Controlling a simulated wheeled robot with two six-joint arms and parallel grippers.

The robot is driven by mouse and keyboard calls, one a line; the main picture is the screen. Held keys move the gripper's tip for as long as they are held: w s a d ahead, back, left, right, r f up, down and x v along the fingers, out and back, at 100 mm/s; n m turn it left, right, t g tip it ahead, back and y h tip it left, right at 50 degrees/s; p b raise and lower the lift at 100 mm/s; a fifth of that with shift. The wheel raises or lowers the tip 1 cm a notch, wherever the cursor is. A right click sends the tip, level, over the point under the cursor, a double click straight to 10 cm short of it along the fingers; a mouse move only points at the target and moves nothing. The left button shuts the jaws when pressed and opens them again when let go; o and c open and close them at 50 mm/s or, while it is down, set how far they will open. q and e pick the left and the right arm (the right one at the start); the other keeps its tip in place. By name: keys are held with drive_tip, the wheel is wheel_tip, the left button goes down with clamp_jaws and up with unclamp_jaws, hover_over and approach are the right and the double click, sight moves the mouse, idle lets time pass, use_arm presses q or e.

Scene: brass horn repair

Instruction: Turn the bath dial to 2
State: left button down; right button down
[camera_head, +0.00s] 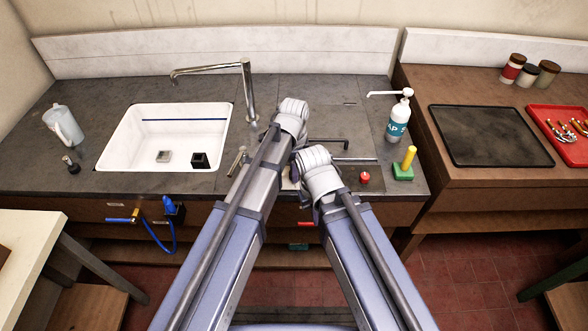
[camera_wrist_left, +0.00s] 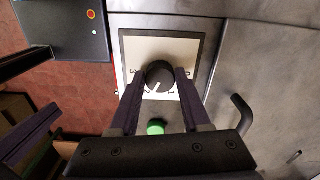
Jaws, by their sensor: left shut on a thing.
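The bath dial (camera_wrist_left: 160,74) is a round black knob with a short white pointer mark, on a pale plate (camera_wrist_left: 192,48) in the left wrist view. The pointer slants toward the lower left in that picture. A 3 shows on the plate left of the knob; other marks, below it, are too small to read surely. My left gripper (camera_wrist_left: 160,80) is shut on the knob, one finger at each side. In the head view my arms hide the dial and the left fingertips. My right wrist shows there, but its fingers are hidden.
A green button (camera_wrist_left: 155,128) lies close below the dial in the wrist view. A white sink (camera_head: 125,150) with a tap (camera_head: 248,90) is at the left. A soap bottle (camera_head: 397,120), a red knob (camera_head: 365,178) and a green-and-yellow piece (camera_head: 404,170) stand right of my arms.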

use_arm(q)
drive_tip(key=shift+m, duration=0.4)
drive_tip(key=shift+c, duration=1.9)
unclamp_jaws()
drive_tip(key=shift+r, duration=0.1)
wheel_tip(320, 180, up, 8)
drive_tip(key=p, duration=0.8)
drive_tip(key=shift+f, duration=0.2)
